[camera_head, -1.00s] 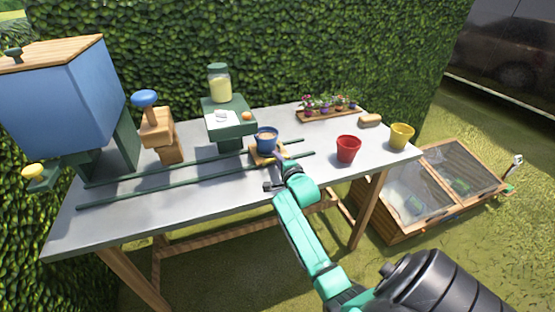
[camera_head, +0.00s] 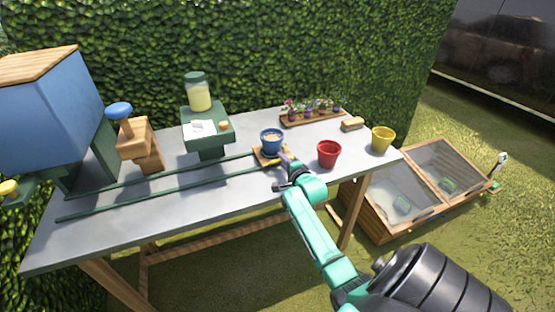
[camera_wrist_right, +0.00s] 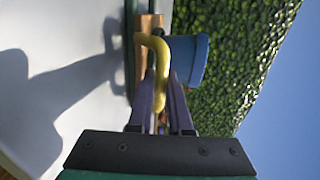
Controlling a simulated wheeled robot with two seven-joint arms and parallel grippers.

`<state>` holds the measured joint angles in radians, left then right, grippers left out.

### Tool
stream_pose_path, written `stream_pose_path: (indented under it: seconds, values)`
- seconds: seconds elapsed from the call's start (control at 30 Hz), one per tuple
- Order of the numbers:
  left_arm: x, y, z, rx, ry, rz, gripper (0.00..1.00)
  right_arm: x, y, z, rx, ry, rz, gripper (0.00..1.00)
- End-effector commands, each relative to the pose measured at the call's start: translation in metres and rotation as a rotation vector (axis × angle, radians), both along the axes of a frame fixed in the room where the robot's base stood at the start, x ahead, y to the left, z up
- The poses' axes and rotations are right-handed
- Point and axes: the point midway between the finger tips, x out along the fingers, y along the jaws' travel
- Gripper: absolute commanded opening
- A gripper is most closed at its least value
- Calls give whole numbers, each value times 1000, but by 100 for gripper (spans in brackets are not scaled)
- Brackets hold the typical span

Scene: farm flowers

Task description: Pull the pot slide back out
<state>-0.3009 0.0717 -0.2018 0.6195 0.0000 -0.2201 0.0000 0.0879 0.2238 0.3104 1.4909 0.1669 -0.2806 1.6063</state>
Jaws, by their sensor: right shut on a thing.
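The pot slide is a small wooden sled (camera_head: 260,158) at the right end of two dark green rails (camera_head: 170,190) on the table. A blue pot (camera_head: 271,140) with brown contents stands upright on it. In the right wrist view, the yellow handle (camera_wrist_right: 160,60) curves between my fingers, beside the blue pot (camera_wrist_right: 188,58). My right gripper (camera_head: 284,163) is shut on this handle at the slide's right front; its purple fingers (camera_wrist_right: 160,105) show in the wrist view. The arm partly hides the handle in the head view. My left gripper is out of view.
A red pot (camera_head: 328,154) stands close right of my gripper, and a yellow pot (camera_head: 382,139) farther right. A green stand (camera_head: 207,135) with a jar is behind the rails. A wooden press (camera_head: 138,145) and blue hopper (camera_head: 50,115) are left.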

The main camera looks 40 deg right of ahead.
Motion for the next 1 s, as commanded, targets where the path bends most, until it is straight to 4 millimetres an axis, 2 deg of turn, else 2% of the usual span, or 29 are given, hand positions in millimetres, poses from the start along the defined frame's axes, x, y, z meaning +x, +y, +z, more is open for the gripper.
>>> stream_pose_path:
  seconds: [0.03, 0.27, 0.3, 0.33, 0.37, 0.77, 0.87, 1.0]
  values:
    - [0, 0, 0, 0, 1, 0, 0, -3, -6, 0, -3, 2, -9, 0]
    - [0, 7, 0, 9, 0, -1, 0, -3, -6, 0, -6, 2, -10, 0]
    - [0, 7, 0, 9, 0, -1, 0, -3, -6, 0, -6, 2, -10, 29]
    - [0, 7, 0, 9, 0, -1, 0, -3, -6, 0, -6, 2, -10, 40]
    - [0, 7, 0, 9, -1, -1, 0, -3, -6, 0, -6, 2, -9, 47]
    - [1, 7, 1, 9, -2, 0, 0, -7, -3, 1, -4, 2, -6, 47]
    - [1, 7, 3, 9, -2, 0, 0, -18, 2, 3, -3, 1, -6, 47]
    - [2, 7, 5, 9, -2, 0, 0, -48, 11, 8, -3, 3, -7, 47]
